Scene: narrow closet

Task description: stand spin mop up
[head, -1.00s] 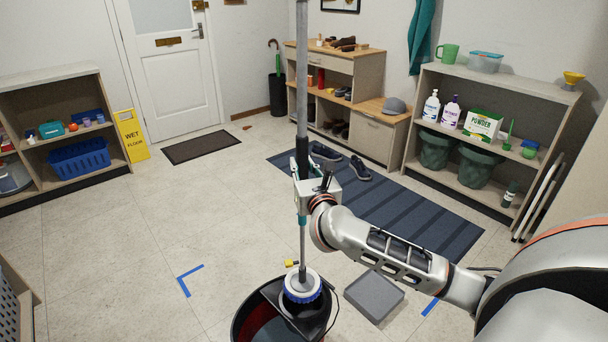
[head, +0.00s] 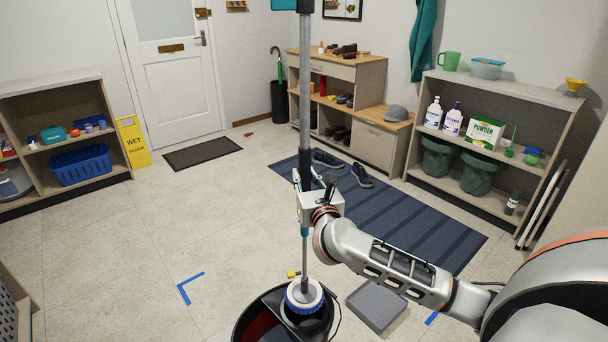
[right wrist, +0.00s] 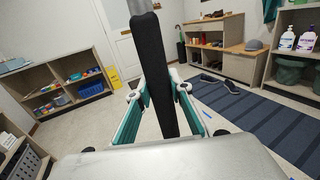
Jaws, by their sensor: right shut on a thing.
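The spin mop stands almost upright in the head view. Its grey pole (head: 305,80) runs to the top edge, where a black and teal piece shows. Its round white and blue mop head (head: 304,297) is at the bucket. My right gripper (head: 305,183) is shut on the mop's black sleeve. In the right wrist view the sleeve (right wrist: 158,70) rises between the teal fingers of this gripper (right wrist: 161,95). The dark bucket (head: 244,326) with a red inside is cut off by the lower edge. My left gripper is not in view.
A grey square block (head: 377,305) lies right of the bucket, and blue tape (head: 188,290) marks the floor at left. A striped mat (head: 400,215) with shoes lies behind my right arm. Shelves (head: 103,103) stand left, a yellow sign (head: 134,143) beside them. The left floor is clear.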

